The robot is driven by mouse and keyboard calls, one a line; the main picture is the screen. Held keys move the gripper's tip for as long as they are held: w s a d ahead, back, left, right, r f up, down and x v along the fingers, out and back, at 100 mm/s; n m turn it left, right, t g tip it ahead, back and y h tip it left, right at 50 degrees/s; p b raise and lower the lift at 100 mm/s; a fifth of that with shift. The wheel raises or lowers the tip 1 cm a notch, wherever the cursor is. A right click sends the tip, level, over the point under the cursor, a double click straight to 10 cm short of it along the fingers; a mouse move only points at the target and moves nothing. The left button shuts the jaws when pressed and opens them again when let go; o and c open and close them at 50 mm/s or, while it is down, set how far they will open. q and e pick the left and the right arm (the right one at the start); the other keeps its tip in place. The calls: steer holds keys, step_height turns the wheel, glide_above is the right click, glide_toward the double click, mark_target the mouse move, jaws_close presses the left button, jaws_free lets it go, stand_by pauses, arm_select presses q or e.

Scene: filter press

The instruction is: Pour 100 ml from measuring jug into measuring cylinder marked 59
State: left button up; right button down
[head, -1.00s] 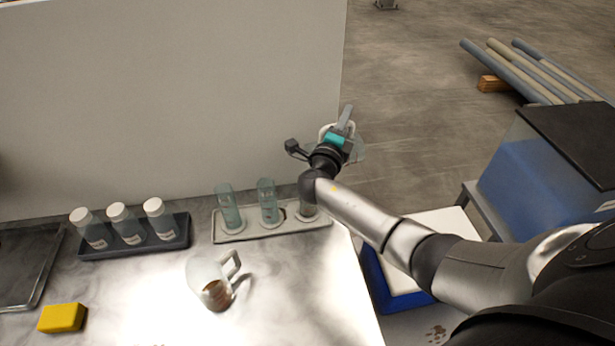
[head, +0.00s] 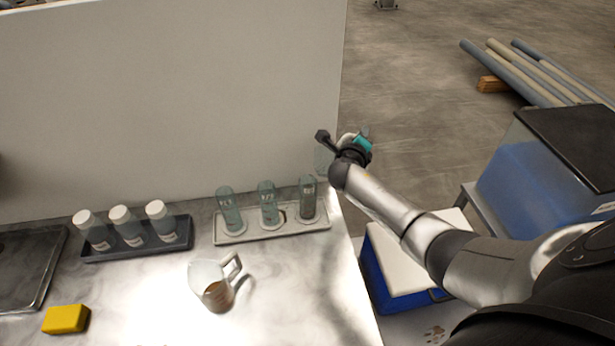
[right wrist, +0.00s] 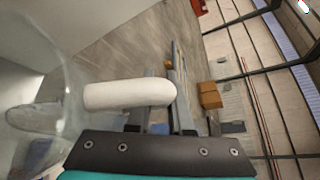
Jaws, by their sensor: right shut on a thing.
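My right gripper (head: 357,143) is shut on the white handle (right wrist: 130,94) of a clear measuring jug, held in the air beyond the table's back right corner. The held jug's clear wall (right wrist: 35,85) fills the left of the right wrist view; in the head view it shows faintly left of the gripper (head: 324,158). Its contents cannot be made out. Three clear measuring cylinders stand upright in a pale tray (head: 255,236): left (head: 230,212), middle (head: 268,204) and right (head: 307,200). Their marks are too small to read surely. My left gripper is not in view.
Another clear jug (head: 208,276) with brown liquid stands on the table. A dark rack (head: 130,252) holds three white-capped bottles. A yellow block (head: 66,319) and dark tray (head: 25,270) are at left. A pale panel (head: 170,110) stands behind the table.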

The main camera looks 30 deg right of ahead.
steer(key=d+f+m+y+b, duration=0.2)
steer(key=f+y+b, duration=0.2)
steer(key=f+b, duration=0.3)
steer(key=d+f+m+g+y+b, duration=0.1)
steer(key=d+f+m+y+b, duration=0.2)
steer(key=f+y+b, duration=0.2)
steer(key=shift+d+f+b, duration=0.35)
steer(key=shift+f+b, duration=0.75)
steer(key=shift+f, duration=0.5)
stand_by(0.8)
steer(key=shift+s+a, duration=0.1)
stand_by(0.6)
